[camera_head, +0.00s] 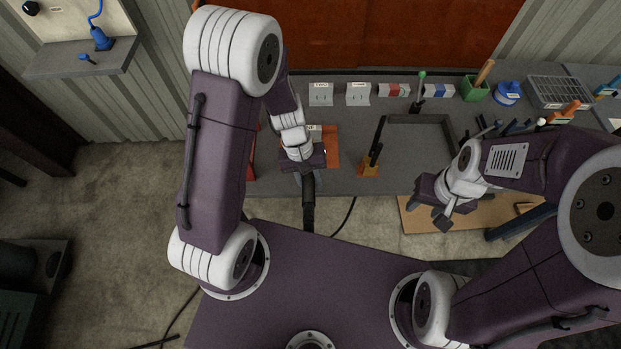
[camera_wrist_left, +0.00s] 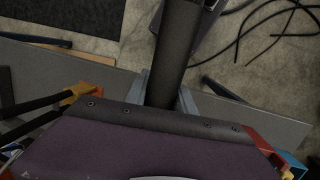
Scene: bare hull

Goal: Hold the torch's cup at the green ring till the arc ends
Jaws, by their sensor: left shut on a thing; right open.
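My left gripper (camera_head: 308,180) is over the front edge of the grey bench. It is shut on a dark cylindrical handle, which looks like the torch (camera_head: 308,208) and hangs over the front edge. In the left wrist view the left gripper (camera_wrist_left: 165,95) has its two grey fingers on either side of this dark torch body (camera_wrist_left: 178,50). I cannot make out the torch's cup or the green ring; my arm and gripper cover part of that area. My right gripper (camera_head: 438,212) is open and empty, above a wooden board at the bench front.
An orange stand with dark upright handles (camera_head: 369,168) is right of the left gripper. A grey tray (camera_head: 418,119) lies behind it. Labelled blocks (camera_head: 358,94) and a green holder (camera_head: 475,90) line the back. A dark cable (camera_head: 345,215) hangs at the front edge.

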